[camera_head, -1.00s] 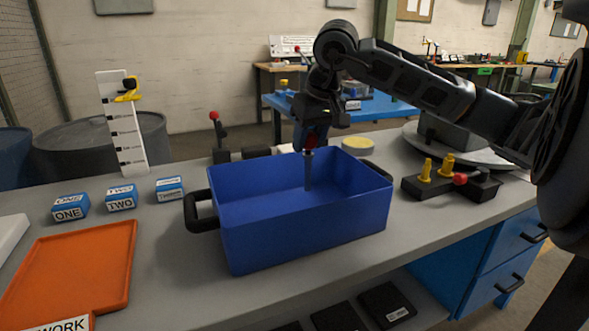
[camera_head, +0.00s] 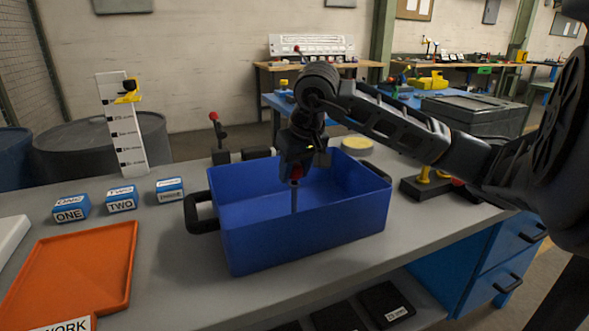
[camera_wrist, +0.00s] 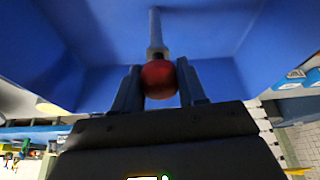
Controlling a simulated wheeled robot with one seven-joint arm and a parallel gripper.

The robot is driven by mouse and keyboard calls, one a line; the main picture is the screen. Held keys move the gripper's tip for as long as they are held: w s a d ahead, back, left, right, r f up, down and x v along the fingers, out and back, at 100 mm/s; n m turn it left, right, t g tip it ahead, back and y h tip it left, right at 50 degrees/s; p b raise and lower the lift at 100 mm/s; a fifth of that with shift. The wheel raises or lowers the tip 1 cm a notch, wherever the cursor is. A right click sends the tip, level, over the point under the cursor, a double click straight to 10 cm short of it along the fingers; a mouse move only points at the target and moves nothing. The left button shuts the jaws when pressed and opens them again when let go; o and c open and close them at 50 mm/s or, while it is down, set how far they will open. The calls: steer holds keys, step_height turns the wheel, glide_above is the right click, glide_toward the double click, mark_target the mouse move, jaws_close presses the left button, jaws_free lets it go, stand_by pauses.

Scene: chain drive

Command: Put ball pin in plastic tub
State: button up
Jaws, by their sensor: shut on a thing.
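The plastic tub (camera_head: 305,235) is a blue open box with black side handles, standing on the grey bench. My gripper (camera_head: 296,172) points down inside the tub's opening. It is shut on the ball pin, a grey rod (camera_head: 295,198) with a red ball at its top. The rod hangs upright within the tub; its lower end is hidden behind the front wall. In the wrist view the red ball (camera_wrist: 158,79) sits between the two fingers, and the rod reaches away toward the blue tub floor. I cannot tell whether the tip touches the floor.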

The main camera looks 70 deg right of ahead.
steer(key=shift+f, duration=0.1)
steer(key=o, duration=1.2)
steer(key=shift+c, duration=0.2)
